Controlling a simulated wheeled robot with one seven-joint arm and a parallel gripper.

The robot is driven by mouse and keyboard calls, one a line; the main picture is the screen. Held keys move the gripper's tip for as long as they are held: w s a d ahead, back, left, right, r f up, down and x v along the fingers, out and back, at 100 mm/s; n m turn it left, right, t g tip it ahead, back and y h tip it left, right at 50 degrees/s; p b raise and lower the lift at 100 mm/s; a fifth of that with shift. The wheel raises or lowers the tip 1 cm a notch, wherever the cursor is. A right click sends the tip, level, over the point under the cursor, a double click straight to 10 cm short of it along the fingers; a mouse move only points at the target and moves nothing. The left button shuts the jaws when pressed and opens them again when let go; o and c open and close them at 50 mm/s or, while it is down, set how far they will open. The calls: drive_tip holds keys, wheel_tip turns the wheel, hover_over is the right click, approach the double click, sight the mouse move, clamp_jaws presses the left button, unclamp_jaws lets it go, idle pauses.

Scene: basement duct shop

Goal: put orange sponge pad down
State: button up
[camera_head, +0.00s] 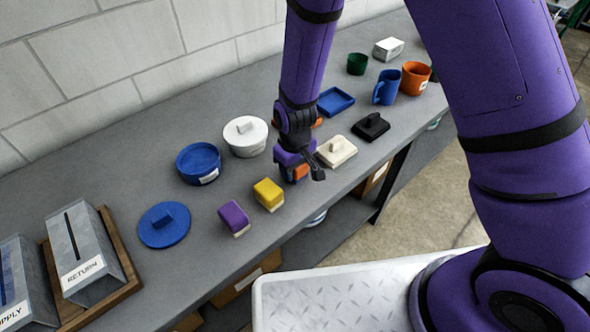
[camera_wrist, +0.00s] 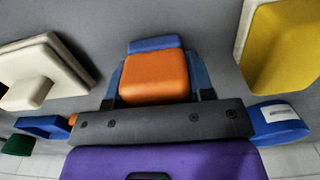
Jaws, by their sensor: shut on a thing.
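My gripper (camera_head: 301,173) is shut on the orange sponge pad (camera_wrist: 155,78), which has a blue layer along its far side in the wrist view. The two fingers flank the pad there. In the head view the pad (camera_head: 300,172) shows only in part between the dark fingers, low over the front part of the grey workbench (camera_head: 120,195). Whether the pad touches the benchtop cannot be told.
A yellow pad (camera_head: 269,193) and a purple pad (camera_head: 233,217) lie to the left. A cream handled lid (camera_head: 336,151) lies close on the right, with a black one (camera_head: 371,126) beyond it. Blue and white round containers stand behind. The bench's front edge is near.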

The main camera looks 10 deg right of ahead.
drive_tip(key=shift+f, duration=0.45)
drive_tip(key=shift+f, duration=0.1)
drive_tip(key=o, duration=1.1)
drive_tip(key=shift+o, duration=0.2)
wheel_tip(320, 180, up, 12)
drive_tip(key=shift+r, duration=0.1)
